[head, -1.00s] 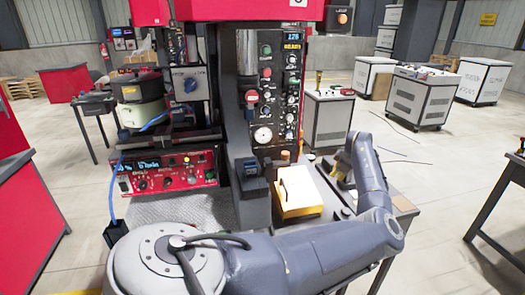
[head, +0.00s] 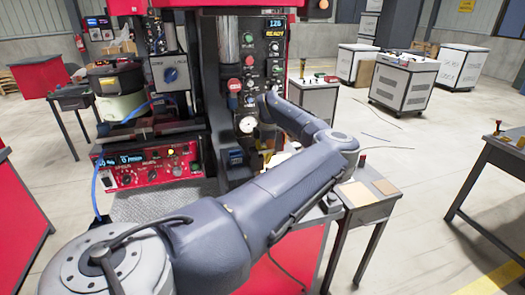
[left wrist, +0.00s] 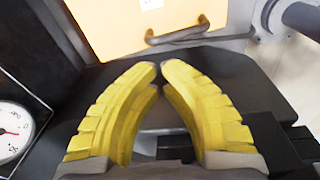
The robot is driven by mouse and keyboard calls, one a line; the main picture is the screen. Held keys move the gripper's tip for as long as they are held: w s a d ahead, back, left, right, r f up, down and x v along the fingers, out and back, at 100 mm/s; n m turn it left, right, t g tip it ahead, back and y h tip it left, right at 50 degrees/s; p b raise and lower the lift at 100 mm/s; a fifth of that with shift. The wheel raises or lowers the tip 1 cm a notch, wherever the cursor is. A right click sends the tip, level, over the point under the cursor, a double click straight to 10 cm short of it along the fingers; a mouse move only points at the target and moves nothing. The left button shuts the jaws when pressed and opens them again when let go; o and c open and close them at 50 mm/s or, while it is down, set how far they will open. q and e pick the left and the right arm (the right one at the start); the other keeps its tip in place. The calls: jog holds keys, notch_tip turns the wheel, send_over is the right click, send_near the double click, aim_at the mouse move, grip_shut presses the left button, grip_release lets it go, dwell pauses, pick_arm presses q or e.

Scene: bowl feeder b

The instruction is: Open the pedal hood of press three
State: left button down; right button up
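The yellow-orange pedal hood (left wrist: 195,15) shows in the left wrist view, with a dark bar handle (left wrist: 178,38) along its near edge. In the head view only a small part of the hood (head: 278,160) shows behind my left arm. My left gripper (left wrist: 160,67) has two ribbed yellow fingers whose tips almost meet, with nothing seen between them. The tips lie just short of the handle in the picture, and I cannot tell the gap in depth. In the head view the fingers are hidden behind my arm. My right gripper is in neither view.
The press's control panel (head: 273,75) with buttons and a gauge (head: 248,124) stands close to my left wrist; a gauge also shows in the left wrist view (left wrist: 10,135). A red control box (head: 150,168) is at left.

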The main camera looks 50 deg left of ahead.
pick_arm(q)
jog(key=shift+s+a+f, duration=0.1)
jog(key=shift+a+f, duration=0.1)
jog(key=shift+f, duration=1.2)
jog(key=shift+s+a+f, duration=0.1)
jog(key=shift+a+f, duration=0.05)
jog(key=shift+f, duration=1.25)
jog(key=shift+w, duration=0.1)
